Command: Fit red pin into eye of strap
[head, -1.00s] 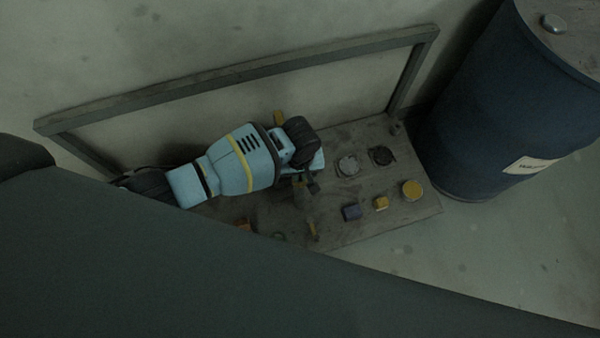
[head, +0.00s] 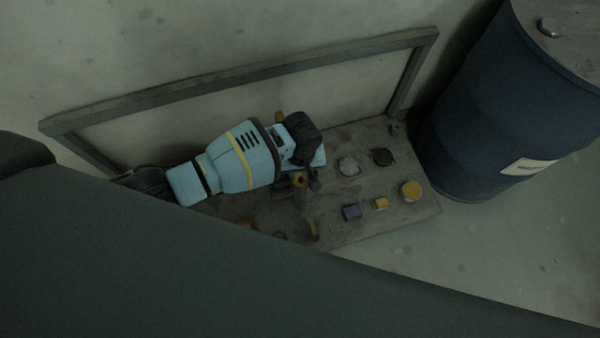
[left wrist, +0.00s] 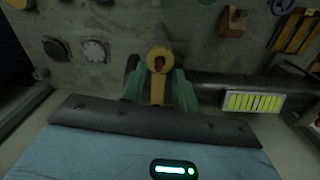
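My left gripper (left wrist: 158,82) shows in the left wrist view as two green fingers with a yellow strap between them. The fingers appear closed on the strap. The strap's round eye (left wrist: 150,55) lies beyond the fingertips. A small dark red end, seemingly the red pin (left wrist: 159,64), shows inside the eye's outline; how deep it sits cannot be told. In the head view the left gripper (head: 302,178) is over the middle of the workbench, with the yellow eye small beneath it. The right gripper is not in view.
The grey bench (head: 345,215) carries a blue block (head: 351,212), a yellow block (head: 381,203), a yellow round part (head: 411,191) and two round discs. A frame (head: 250,73) stands behind it. A dark blue drum (head: 480,130) stands close on the right. My own arm hides the front left.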

